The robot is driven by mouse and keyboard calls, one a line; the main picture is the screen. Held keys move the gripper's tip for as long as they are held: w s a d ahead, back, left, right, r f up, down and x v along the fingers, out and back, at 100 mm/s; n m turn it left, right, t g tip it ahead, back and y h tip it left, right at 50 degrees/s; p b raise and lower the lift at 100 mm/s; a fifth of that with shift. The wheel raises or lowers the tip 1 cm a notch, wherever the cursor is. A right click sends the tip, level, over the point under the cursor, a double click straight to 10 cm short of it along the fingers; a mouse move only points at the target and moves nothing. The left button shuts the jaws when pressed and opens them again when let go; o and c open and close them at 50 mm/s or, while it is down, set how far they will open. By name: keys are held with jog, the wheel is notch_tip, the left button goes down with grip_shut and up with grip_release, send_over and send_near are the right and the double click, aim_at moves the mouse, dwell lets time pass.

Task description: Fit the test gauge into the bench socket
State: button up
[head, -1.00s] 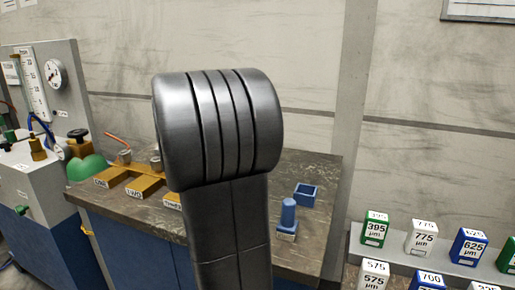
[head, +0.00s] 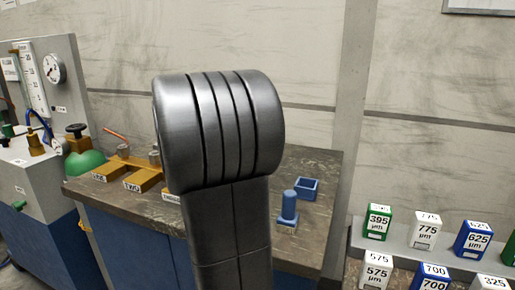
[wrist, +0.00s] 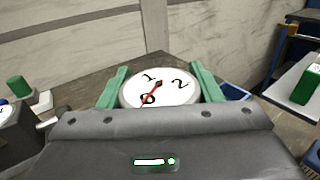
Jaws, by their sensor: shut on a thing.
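My gripper (wrist: 162,76) shows in the wrist view, its two green fingers on either side of a round white dial. It is shut on this test gauge (wrist: 175,94), which has black numerals and a red needle. The gauge's underside is hidden. In the head view my own dark arm covers the middle, and neither gripper nor gauge shows. The bench (head: 318,168) carries yellow labelled blocks (head: 143,181) at left and a blue post on a base (head: 289,208) at right. I cannot tell which of these is the bench socket.
A small blue open box (head: 306,188) stands behind the blue post. Several labelled boxes, one green (head: 379,222), stand on a grey shelf at right. A panel with a dial (head: 52,68) and a green dome (head: 86,164) are at left. Bare bench top lies around the blue box.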

jog(key=shift+f+b, duration=1)
jog(key=shift+b, duration=0.15)
jog(key=o, duration=1.1)
jog(key=p+v, duration=0.1)
jog(key=v, duration=1.2)
jog(key=shift+s+a+r, duration=0.1)
jog(key=shift+s+a, duration=0.15)
jog(key=shift+a, duration=0.1)
jog(key=x, duration=1.3)
jog(key=shift+w+d+b, duration=0.15)
jog(key=shift+d+b, duration=0.15)
jog(key=shift+b, duration=0.1)
jog(key=shift+w+d, duration=0.1)
jog(key=shift+w, duration=0.05)
jog(key=shift+r, duration=0.1)
